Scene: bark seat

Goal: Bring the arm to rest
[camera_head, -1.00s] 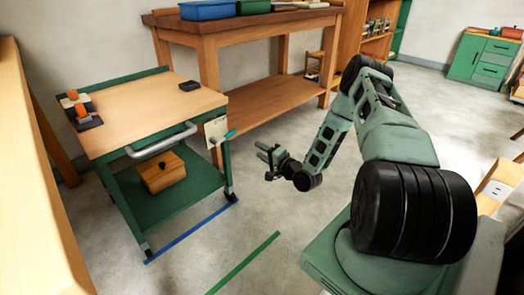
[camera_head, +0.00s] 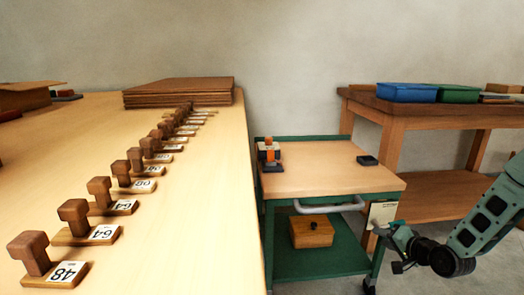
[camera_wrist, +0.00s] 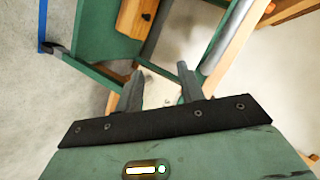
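My gripper (camera_head: 398,258) is at the right of the head view, in front of the green cart's lower right side. The green cart (camera_head: 330,180) has a wooden top and a metal handle (camera_head: 330,205). My arm comes in from the right edge; the rest of it is outside the head view.
A long wooden bench (camera_head: 190,225) on the left carries a row of numbered wooden stands (camera_head: 100,190) and stacked boards (camera_head: 180,92). A wooden box (camera_head: 311,231) sits on the cart's lower shelf. A workbench (camera_head: 450,112) with blue and green bins stands behind.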

